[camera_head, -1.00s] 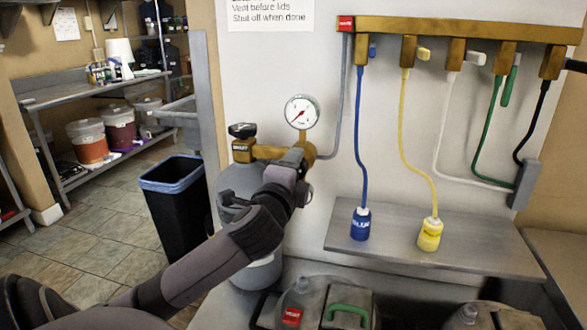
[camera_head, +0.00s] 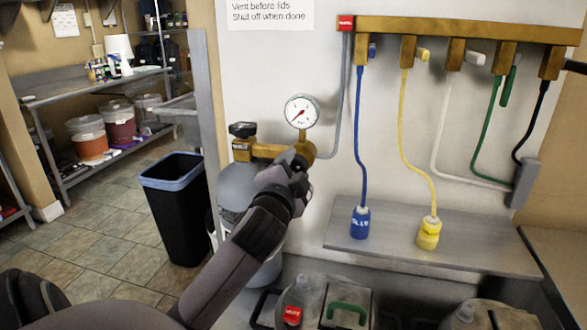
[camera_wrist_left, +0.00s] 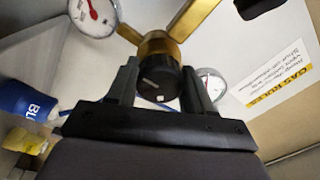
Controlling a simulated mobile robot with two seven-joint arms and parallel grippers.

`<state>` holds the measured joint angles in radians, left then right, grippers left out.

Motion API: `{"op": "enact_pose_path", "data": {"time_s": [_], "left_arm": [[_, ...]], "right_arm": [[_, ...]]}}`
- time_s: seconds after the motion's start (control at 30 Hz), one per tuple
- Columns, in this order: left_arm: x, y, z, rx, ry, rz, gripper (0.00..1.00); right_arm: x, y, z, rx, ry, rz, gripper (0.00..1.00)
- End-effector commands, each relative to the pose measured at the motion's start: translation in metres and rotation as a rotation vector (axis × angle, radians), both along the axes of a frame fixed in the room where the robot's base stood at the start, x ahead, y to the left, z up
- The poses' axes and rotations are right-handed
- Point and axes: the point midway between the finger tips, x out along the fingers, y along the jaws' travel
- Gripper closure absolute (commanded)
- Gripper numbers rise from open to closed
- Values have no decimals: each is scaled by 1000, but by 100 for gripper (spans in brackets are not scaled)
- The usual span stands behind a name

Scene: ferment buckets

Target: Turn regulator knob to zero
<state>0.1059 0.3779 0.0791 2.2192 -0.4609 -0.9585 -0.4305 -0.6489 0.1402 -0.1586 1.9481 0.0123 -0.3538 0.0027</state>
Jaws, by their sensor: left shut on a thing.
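The brass regulator (camera_head: 268,151) sits on the grey gas cylinder by the white wall, with a round white gauge (camera_head: 302,111) above it. The gauge has a red needle. My left gripper (camera_head: 299,165) is at the front of the regulator, and my wrist hides the knob in the head view. In the left wrist view the black regulator knob (camera_wrist_left: 158,78) sits between my two fingers, which are shut on its sides. A pale line marks its face. The gauge (camera_wrist_left: 95,14) shows at top left, and a second gauge (camera_wrist_left: 209,86) beyond the right finger. My right gripper is out of view.
A brass manifold (camera_head: 460,30) with several coloured hoses hangs at the right. Blue (camera_head: 360,222) and yellow (camera_head: 428,234) connectors stand on a grey shelf (camera_head: 480,245). A black bin (camera_head: 180,215) stands left of the cylinder. Containers with a green handle (camera_head: 347,308) are below.

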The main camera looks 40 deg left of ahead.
Motion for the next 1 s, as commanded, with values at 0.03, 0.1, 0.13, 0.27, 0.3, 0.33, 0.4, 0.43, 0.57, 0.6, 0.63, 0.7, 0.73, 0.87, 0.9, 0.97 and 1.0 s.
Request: {"op": "enact_pose_path", "data": {"time_s": [0.03, 0.1, 0.13, 0.27, 0.3, 0.33, 0.4, 0.43, 0.57, 0.6, 0.63, 0.7, 0.73, 0.87, 0.9, 0.97, 1.0], "left_arm": [[0, 0, -2, -7, 1, 0, 80], [0, 0, -2, -9, 0, 0, 80], [0, 0, -2, -9, 0, 0, 80], [0, 0, -2, -10, 1, -1, 80], [0, 0, -2, -10, 1, 0, 80], [0, 0, -2, -10, 1, 0, 80], [0, 0, -2, -10, 1, 0, 43], [0, 0, -2, -10, 1, -1, 33], [0, 0, -2, -8, 0, 0, 24], [0, 0, -1, -8, 0, 0, 24], [0, 0, -1, -8, 0, 0, 24], [0, 0, -1, -7, 0, -1, 24], [0, 0, -1, -7, 0, -1, 24], [-5, -3, -2, -7, 0, -1, 24], [-8, -5, -2, -7, 1, -1, 24], [-14, -9, -3, -8, 0, -1, 24], [-19, -12, -3, -8, 0, -2, 24]], "right_arm": [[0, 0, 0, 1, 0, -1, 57], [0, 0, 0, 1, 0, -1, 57], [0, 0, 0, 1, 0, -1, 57], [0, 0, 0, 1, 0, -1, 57], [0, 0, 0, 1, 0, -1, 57], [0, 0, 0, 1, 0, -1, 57], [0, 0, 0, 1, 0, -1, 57], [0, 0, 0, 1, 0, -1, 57], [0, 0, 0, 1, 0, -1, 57], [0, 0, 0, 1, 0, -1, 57], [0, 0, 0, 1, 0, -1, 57], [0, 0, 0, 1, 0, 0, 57], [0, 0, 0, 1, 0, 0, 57], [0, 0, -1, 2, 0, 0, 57], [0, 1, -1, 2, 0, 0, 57], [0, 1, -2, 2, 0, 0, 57], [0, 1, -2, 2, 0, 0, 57]]}}
